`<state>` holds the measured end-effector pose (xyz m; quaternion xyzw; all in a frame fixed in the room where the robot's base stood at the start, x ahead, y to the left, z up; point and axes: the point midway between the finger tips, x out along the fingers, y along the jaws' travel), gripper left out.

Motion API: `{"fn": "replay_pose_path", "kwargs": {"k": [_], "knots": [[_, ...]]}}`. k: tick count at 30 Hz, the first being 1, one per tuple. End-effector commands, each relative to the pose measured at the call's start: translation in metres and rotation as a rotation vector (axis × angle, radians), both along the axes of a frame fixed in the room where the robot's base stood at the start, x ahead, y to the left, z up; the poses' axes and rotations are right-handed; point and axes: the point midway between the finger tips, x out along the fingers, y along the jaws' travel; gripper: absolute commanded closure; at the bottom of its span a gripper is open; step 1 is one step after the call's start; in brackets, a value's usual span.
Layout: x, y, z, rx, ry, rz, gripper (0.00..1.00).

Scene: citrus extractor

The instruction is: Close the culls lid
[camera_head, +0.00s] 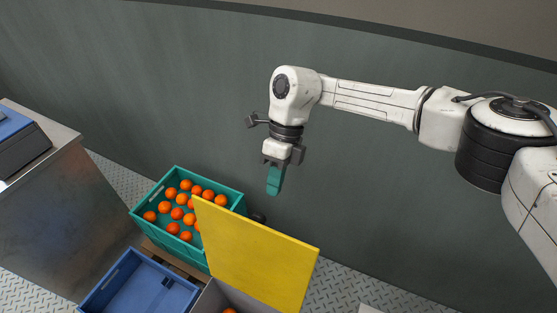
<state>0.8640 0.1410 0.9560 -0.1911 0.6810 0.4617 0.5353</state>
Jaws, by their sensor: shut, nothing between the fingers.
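A yellow lid (250,257) stands raised and open, tilted up from a grey bin (213,299) at the bottom of the view. Part of an orange fruit (230,311) shows inside that bin; most of the bin is cut off by the frame's lower edge. My gripper (274,187) hangs above and behind the lid, its teal fingers pointing down and together. It holds nothing and appears apart from the lid.
A teal crate (140,222) of several oranges (177,213) sits left of the lid. An empty blue crate (135,283) lies in front of it. A metal cabinet (62,225) stands at left. A dark wall (180,80) runs behind.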

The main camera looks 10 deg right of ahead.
Motion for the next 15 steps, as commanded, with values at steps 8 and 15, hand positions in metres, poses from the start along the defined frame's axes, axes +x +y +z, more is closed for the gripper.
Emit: {"fn": "replay_pose_path", "kwargs": {"k": [8, 15], "knots": [[-0.027, 0.017, -0.014, 0.001, 0.000, 0.002, 1.00], [-0.041, 0.027, -0.015, 0.001, 0.001, 0.000, 1.00]]}}
